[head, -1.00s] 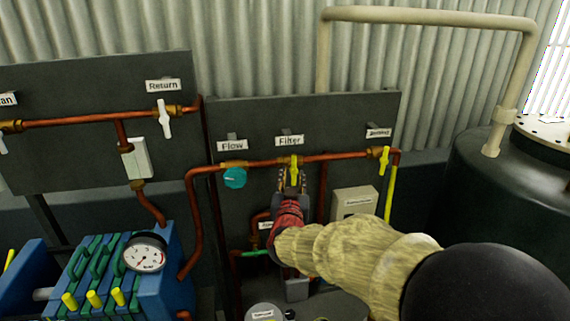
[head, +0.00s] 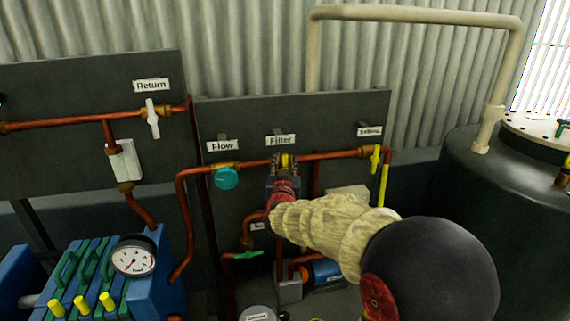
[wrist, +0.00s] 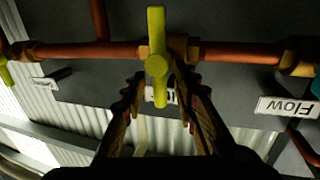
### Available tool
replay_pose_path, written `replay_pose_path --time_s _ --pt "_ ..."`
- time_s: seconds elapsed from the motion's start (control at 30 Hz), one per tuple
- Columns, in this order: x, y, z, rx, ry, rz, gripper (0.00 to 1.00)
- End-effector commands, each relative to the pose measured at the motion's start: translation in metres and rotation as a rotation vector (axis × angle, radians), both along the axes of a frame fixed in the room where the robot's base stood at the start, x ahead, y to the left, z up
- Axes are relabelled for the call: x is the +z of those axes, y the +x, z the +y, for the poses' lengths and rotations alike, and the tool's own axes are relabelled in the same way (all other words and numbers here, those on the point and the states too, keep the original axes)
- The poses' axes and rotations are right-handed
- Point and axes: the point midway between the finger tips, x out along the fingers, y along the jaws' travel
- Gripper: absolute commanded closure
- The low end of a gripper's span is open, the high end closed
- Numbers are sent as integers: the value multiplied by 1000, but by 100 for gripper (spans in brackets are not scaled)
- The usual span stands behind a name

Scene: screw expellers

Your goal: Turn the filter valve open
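The filter valve has a yellow handle (head: 285,161) under the "Filter" label (head: 280,141) on the copper pipe. In the wrist view, which is upside down, the handle (wrist: 157,35) stands crosswise to the pipe. My gripper (head: 284,166) is at the valve. In the wrist view its two fingers (wrist: 157,88) are spread, one on each side of the handle's near end, with gaps visible. I cannot tell if either finger touches it. The fingers hide much of the handle in the head view.
A teal knob (head: 226,178) sits left of the valve under "Flow". Another yellow-handled valve (head: 375,158) is to the right. A "Return" valve with a white handle (head: 152,118) is on the left panel. A gauge (head: 134,256) and a dark tank (head: 480,210) flank the area.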

Motion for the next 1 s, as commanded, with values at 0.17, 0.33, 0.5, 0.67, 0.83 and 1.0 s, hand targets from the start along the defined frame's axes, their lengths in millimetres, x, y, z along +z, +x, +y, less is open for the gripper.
replay_pose_path --time_s 0.17,0.33,0.5,0.67,0.83,1.0 --pt "0 0 0 0 0 0 80" --pt "0 0 0 0 0 0 90" --pt "0 0 0 0 0 1 100" --pt "-1 0 0 0 0 1 100" --pt "-1 0 0 0 -1 2 100" --pt "-2 -1 0 0 -19 -2 100"
